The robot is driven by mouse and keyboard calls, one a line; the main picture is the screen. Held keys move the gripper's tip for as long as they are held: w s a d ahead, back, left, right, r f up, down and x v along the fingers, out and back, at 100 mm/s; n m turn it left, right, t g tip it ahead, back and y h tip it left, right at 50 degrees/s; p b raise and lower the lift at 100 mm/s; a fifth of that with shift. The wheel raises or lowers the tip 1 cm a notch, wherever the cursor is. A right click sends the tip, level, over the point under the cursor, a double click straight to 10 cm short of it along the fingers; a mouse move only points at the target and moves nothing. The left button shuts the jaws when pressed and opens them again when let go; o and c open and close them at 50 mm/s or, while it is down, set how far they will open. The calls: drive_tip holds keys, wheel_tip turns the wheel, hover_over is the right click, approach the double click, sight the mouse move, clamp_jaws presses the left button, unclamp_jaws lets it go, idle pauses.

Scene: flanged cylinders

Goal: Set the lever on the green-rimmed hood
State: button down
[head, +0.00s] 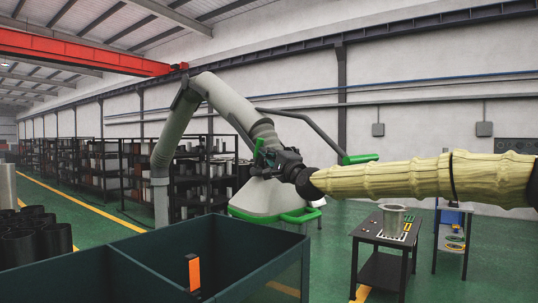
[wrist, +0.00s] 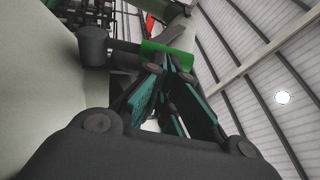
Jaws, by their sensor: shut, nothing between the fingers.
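The grey hood (head: 258,196) with its green rim hangs at the end of a thick grey duct arm, left of centre in the head view. My gripper (head: 260,170) is at the hood's upper part, partly merging with dark parts there. A short green piece (head: 258,148), which looks like the lever, stands just above my gripper. In the wrist view, my gripper (wrist: 172,62) has its fingers together and empty. A green bar (wrist: 168,54) lies across just beyond the fingertips; I cannot tell whether they touch. The hood's pale surface (wrist: 38,105) fills the left side there.
A grey arm with a green handle (head: 360,158) reaches out behind my arm. A dark table (head: 381,270) with a metal flanged cylinder (head: 393,221) stands at right. A dark teal bin (head: 60,282) with an orange block (head: 194,272) is in front. Shelves (head: 110,170) stand behind.

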drive_tip(key=shift+w+a+b, duration=0.1)
drive_tip(key=shift+w+b, duration=0.05)
drive_tip(key=shift+b, duration=0.3)
drive_tip(key=shift+w+a+r, duration=0.1)
drive_tip(key=shift+r, duration=0.25)
